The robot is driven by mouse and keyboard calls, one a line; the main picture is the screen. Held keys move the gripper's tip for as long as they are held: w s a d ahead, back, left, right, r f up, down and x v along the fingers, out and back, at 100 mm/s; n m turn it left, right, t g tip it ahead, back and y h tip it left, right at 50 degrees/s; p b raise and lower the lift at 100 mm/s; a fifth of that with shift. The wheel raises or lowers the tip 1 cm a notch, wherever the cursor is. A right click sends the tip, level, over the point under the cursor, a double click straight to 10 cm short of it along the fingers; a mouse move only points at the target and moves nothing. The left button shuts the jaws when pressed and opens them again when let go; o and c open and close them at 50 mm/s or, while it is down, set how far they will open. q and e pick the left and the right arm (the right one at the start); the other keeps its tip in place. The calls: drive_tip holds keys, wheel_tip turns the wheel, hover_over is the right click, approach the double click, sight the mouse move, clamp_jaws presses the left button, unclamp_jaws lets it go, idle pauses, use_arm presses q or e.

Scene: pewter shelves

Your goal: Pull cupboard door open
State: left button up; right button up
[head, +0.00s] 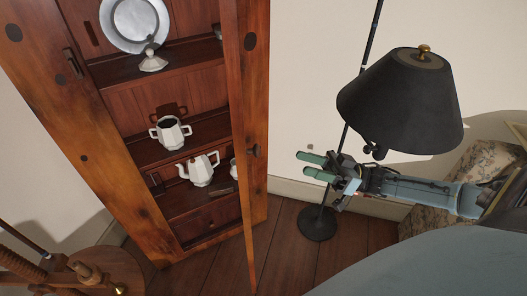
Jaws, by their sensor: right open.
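The wooden cupboard (85,125) stands at the left with its shelves exposed. Its door (240,100) stands open on the right side, swung outward and seen almost edge-on. A small dark knob or latch (253,151) shows on the door. My right gripper (308,164) is open and empty, with green fingers pointing left toward the door. It is to the right of the door and appears apart from it. My left gripper is not in view.
A floor lamp with a black shade (400,100) stands close by my right arm, its round base (318,223) on the floor. White pots and a metal plate (135,22) sit on the shelves. A round wooden table (95,270) is at the lower left. A floral seat (455,185) is at the right.

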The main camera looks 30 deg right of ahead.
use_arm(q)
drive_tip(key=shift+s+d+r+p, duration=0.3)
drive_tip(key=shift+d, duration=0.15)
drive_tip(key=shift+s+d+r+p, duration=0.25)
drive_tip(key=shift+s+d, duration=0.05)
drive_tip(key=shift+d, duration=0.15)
use_arm(e)
drive_tip(key=x, duration=1.2)
drive_tip(key=shift+f, duration=0.1)
clamp_jaws()
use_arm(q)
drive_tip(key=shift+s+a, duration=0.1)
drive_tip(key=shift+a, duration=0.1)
use_arm(e)
drive_tip(key=shift+d, duration=0.1)
